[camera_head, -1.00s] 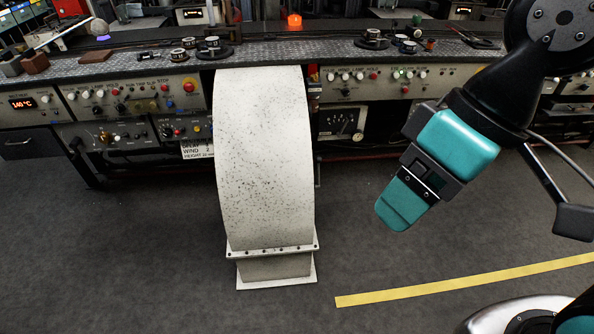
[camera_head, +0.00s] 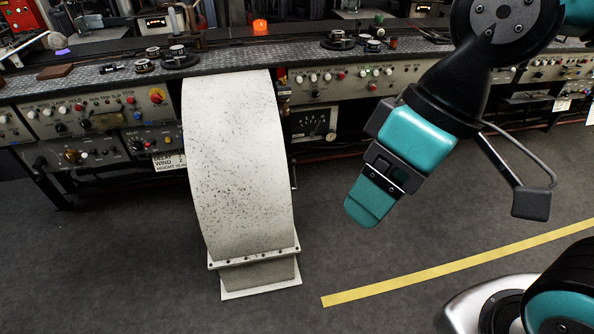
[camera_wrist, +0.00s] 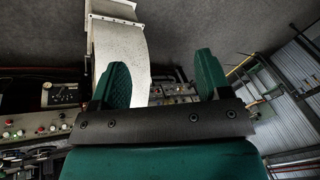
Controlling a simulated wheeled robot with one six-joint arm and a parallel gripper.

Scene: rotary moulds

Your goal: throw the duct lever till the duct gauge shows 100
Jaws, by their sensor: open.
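The white speckled duct (camera_head: 238,165) curves from the bench front down to a bolted foot on the floor; it also shows in the wrist view (camera_wrist: 122,45). A dark dial gauge (camera_head: 313,123) sits in a panel right of the duct, too small to read. A thin upright rod (camera_head: 293,174) stands at the duct's right edge, with a small red piece (camera_head: 282,76) near the duct's top; I cannot tell which is the duct lever. My gripper (camera_head: 365,207) hangs right of the duct, apart from it. In the wrist view my gripper (camera_wrist: 162,80) is open and empty.
The long bench (camera_head: 225,60) carries control panels with knobs, and round moulds stand on top. An orange lamp (camera_head: 260,27) is at the back. A yellow floor line (camera_head: 450,265) runs right of the duct foot. The grey floor between duct and gripper is clear.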

